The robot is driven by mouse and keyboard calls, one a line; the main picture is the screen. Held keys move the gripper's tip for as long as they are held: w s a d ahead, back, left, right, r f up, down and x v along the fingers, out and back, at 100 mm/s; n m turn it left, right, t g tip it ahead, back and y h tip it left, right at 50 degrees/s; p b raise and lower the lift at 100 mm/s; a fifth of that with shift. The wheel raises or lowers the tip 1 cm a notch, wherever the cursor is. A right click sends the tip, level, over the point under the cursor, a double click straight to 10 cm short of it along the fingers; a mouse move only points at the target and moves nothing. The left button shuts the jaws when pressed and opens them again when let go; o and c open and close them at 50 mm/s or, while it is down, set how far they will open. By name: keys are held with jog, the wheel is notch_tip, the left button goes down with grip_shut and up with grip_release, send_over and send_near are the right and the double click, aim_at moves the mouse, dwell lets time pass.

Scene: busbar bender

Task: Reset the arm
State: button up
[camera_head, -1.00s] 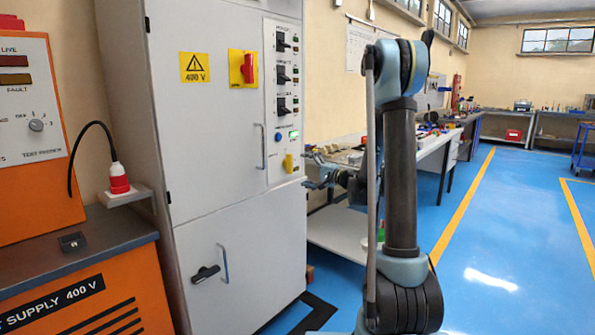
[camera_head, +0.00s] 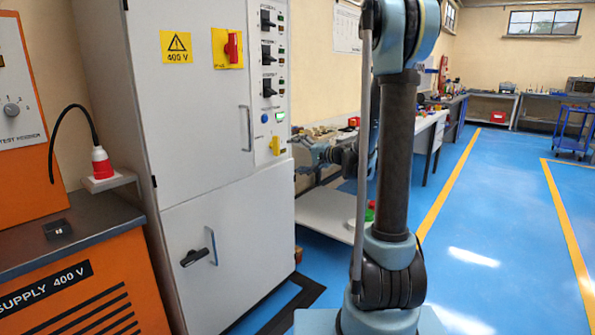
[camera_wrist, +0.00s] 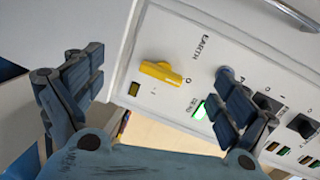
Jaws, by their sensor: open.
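My gripper (camera_wrist: 160,95) is open and empty in the wrist view, its two fingers spread apart. In that view the grey cabinet's control panel (camera_wrist: 205,58) lies beyond the fingers, tilted, with a yellow rotary switch (camera_wrist: 161,72) marked EARTH between them. A lit green indicator (camera_wrist: 200,110) shows beside the right finger, which partly hides the panel.
The grey cabinet (camera_head: 190,110) stands left of my arm, with a red switch (camera_head: 232,46) and a lower door handle (camera_head: 197,257). An orange supply unit (camera_head: 90,300) with a red plug (camera_head: 102,162) is further left. A workbench (camera_head: 425,130) lies behind; blue floor (camera_head: 490,210) is open at right.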

jog(key=s+d+f+n+g+h, duration=0.2)
jog(key=s+d+f+h, duration=0.2)
jog(key=s, duration=0.9)
jog(key=s+d+f+n+g+h, duration=0.1)
jog(key=s+d+f+h, duration=0.3)
jog(key=s+d, duration=0.5)
jog(key=s+d+f+n+g+h, duration=0.2)
jog(key=s+d+f+g+h, duration=0.2)
jog(key=s, duration=1.4)
notch_tip(320, 180, down, 2)
jog(key=d+h, duration=0.1)
jog(key=d, duration=0.1)
jog(key=shift+d+f+n, duration=0.15)
jog(key=shift+d+n, duration=0.15)
